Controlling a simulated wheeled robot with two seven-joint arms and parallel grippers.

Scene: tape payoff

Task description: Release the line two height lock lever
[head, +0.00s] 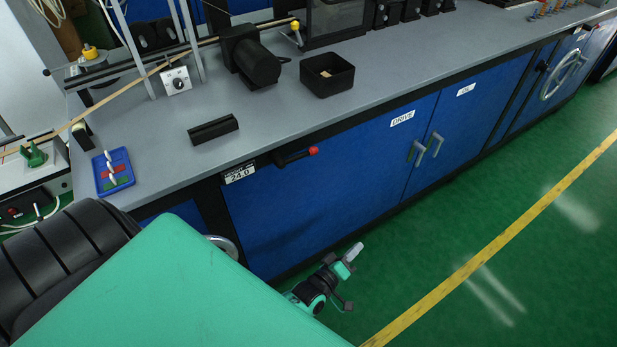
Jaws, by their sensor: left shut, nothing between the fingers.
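A black lever with a red knob (313,151) sits at the front edge of the grey bench, beside a white height label reading 24.0 (240,173). It points to the right, roughly along the bench edge. I cannot tell whether it is locked. My left gripper (353,252) is shut and empty. It shows below and to the right of the lever, apart from it, in front of the blue cabinet and over the green floor. My right gripper is not in view.
The grey bench (385,75) carries a black bin (327,74), a black motor (255,62), a black block (213,130) and a blue tray (114,172). A handwheel (222,246) is partly hidden low on the left. Cabinet handles (416,152) stick out. The floor right of my gripper is clear.

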